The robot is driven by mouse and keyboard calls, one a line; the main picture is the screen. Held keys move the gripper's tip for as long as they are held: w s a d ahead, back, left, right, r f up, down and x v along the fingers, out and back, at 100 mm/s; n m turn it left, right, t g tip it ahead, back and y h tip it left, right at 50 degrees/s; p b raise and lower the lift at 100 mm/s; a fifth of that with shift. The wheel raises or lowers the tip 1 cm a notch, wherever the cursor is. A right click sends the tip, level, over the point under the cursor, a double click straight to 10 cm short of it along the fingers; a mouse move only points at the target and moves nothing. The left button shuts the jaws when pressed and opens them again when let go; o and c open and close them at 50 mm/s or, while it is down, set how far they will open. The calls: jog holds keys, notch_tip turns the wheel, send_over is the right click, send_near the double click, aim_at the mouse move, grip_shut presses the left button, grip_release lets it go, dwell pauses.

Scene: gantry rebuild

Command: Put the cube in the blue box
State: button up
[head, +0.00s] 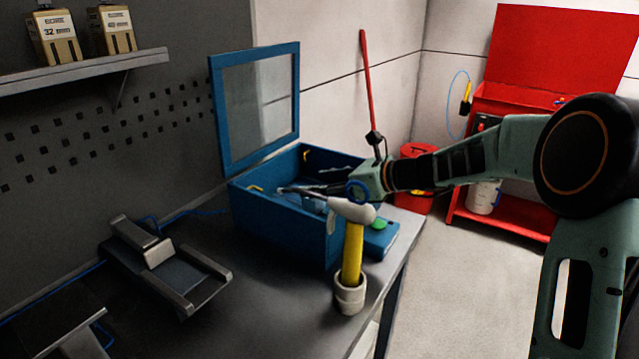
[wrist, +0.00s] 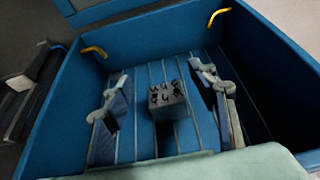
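The blue box (head: 285,225) stands on the dark bench with its windowed lid (head: 255,105) raised. My gripper (head: 290,189) reaches over the right rim with its end inside the box. In the wrist view the box wall (wrist: 150,38) surrounds my gripper (wrist: 165,103), whose two fingers are wide apart. A small grey cube (wrist: 166,94) with dark markings lies between the fingers, with visible gaps on both sides. It is within the box over the slatted blue floor (wrist: 145,90); whether it rests on the floor is hard to tell. The cube cannot be made out in the head view.
A hammer with a yellow handle (head: 352,255) stands head-up in a pale holder (head: 350,295) by the box's front right. A grey vise-like fixture (head: 165,265) sits on the bench to the left. Two yellow handles (wrist: 94,52) show inside the box.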

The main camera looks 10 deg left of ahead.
jog(key=shift+r+p, duration=0.3)
jog(key=shift+r, duration=0.2)
jog(key=p+v, duration=0.1)
jog(key=v, duration=1.1)
